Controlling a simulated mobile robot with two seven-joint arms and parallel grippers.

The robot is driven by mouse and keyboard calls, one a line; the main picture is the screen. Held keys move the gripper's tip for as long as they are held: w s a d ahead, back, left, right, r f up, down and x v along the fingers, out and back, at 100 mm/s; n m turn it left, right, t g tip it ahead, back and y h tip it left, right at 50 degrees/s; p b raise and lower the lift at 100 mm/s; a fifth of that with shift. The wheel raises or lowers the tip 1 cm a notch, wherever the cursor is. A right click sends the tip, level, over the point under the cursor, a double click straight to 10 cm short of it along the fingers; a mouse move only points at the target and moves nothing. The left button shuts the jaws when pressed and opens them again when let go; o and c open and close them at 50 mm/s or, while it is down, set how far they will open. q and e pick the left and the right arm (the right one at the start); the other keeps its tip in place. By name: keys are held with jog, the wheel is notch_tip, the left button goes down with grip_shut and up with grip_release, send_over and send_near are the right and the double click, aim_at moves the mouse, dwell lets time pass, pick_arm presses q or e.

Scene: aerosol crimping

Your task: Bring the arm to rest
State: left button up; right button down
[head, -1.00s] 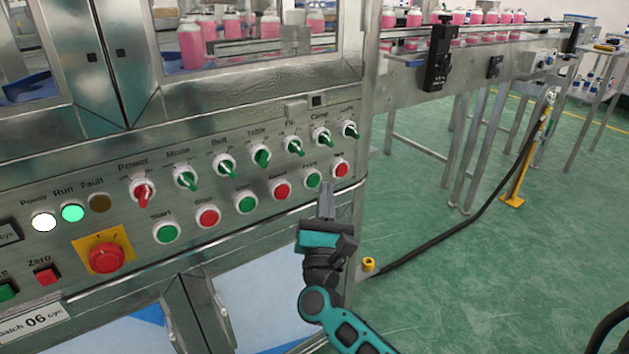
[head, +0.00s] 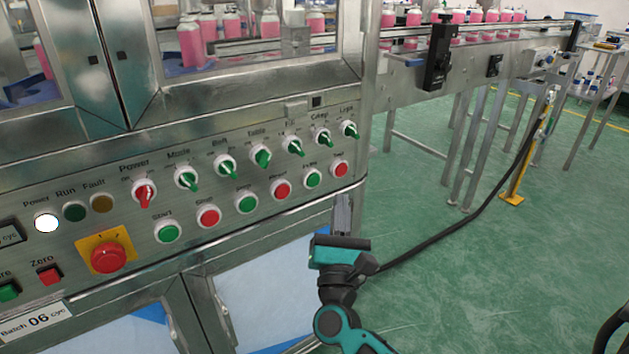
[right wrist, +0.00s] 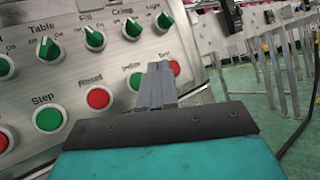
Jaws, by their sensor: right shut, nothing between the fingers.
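My right gripper (head: 343,212) is shut and empty, with its fingers pointing up, just below and in front of the lower right corner of the machine's control panel (head: 330,125). It stands apart from the buttons in the head view. In the right wrist view its closed fingers (right wrist: 157,85) overlap the view of the lower button row near the red button at the right end. In the head view that red button (head: 340,169) is uncovered. My left gripper is out of view.
The panel holds a row of selector knobs, several buttons and a red emergency stop (head: 107,257). The white Power lamp (head: 46,223) is lit; the Run lamp (head: 75,212) is dark. A conveyor (head: 470,42) carries pink bottles at the back right. Green floor (head: 450,280) to the right is mostly clear.

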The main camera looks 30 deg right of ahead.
dwell(0.5)
jog(key=s+a+f+n+y, duration=0.25)
jog(key=a+n+y, duration=0.5)
jog(key=n, duration=0.75)
jog(key=s+a+f+n+y, duration=0.1)
jog(key=a+f+n+y, duration=0.4)
jog(key=n+y, duration=0.7)
jog(key=s+a+f+n+g+h, duration=0.3)
jog(key=s+f+n+g, duration=0.65)
jog(key=n, duration=1.05)
pick_arm(q)
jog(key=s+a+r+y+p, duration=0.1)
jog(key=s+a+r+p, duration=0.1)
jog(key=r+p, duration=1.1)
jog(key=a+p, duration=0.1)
jog(key=p, duration=0.5)
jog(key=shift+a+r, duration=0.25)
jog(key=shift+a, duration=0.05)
pick_arm(e)
jog(key=s+d+r+h, duration=0.1)
jog(key=d+r, duration=0.3)
jog(key=r, duration=0.8)
jog(key=shift+s+n+h, duration=0.35)
jog(key=shift+s+n, duration=0.05)
jog(key=shift+s, duration=0.3)
jog(key=c, duration=1.8)
grip_release()
jog(key=shift+a+t, duration=0.1)
jog(key=shift+t, duration=0.15)
